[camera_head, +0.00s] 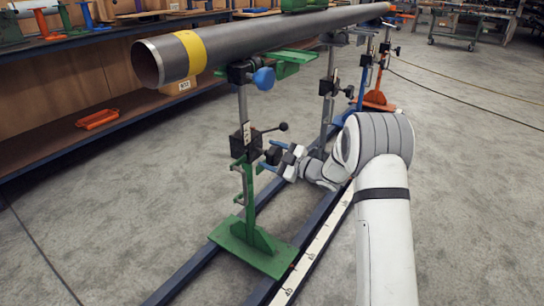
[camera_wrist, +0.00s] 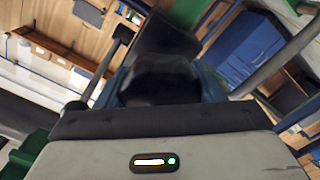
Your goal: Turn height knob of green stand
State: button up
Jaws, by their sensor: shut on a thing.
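The green stand (camera_head: 250,195) stands upright under the near end of the pipe, its green base plate on the rails. Its black height knob (camera_head: 273,155) sticks out to the right of the post, below the black clamp block (camera_head: 245,138). My gripper (camera_head: 270,156) comes from the right, with its blue fingers on either side of the knob, shut on it. In the wrist view the dark knob (camera_wrist: 160,75) fills the space between the blue fingers of my gripper (camera_wrist: 163,88). The fingers' exact contact is partly hidden in both views.
A steel pipe (camera_head: 240,40) with a yellow band (camera_head: 190,54) lies across several stands. A lever with a black ball (camera_head: 283,127) juts out just above my gripper, and a blue knob (camera_head: 264,79) sits higher. Dark blue rails (camera_head: 190,268) run below. The floor at right is mostly clear.

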aim_at(278, 157)
jog(key=shift+f, duration=0.15)
jog(key=o, duration=1)
jog(key=p+v, duration=0.1)
jog(key=v, duration=0.2)
jog(key=p+v, duration=0.1)
jog(key=v, duration=0.2)
jog(key=shift+s+d+r, duration=0.2)
jog(key=shift+s+d, duration=0.05)
jog(key=shift+d, duration=0.1)
jog(key=shift+s+d+f+p, duration=0.1)
jog(key=shift+s+d+p, duration=0.2)
jog(key=shift+s+d, duration=0.1)
